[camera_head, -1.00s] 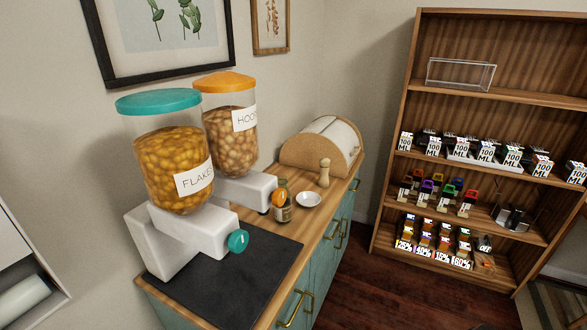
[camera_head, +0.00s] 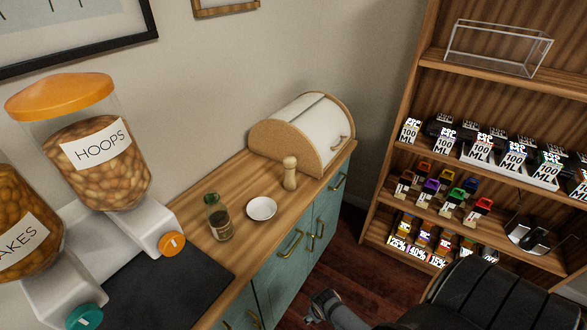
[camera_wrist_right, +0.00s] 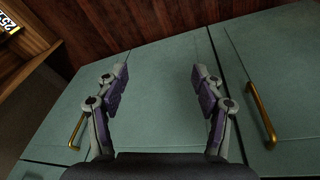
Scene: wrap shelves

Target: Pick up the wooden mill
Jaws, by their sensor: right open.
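The wooden mill (camera_head: 290,173) stands upright on the wooden counter (camera_head: 236,262) in the head view, just in front of the bread box. It is pale wood with a round knob top. My right gripper (camera_head: 318,306) is low at the bottom of the head view, in front of the cabinet and well below and apart from the mill. In the right wrist view my right gripper (camera_wrist_right: 156,90) is open and empty, with the teal cabinet doors behind its fingers. My left gripper is not in view.
On the counter are a white bowl (camera_head: 262,208), a dark bottle (camera_head: 219,218), a bread box (camera_head: 300,133) and a hoops dispenser (camera_head: 100,160). Brass handles (camera_head: 290,243) stick out from the cabinet. A stocked shelf unit (camera_head: 400,140) stands at the right.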

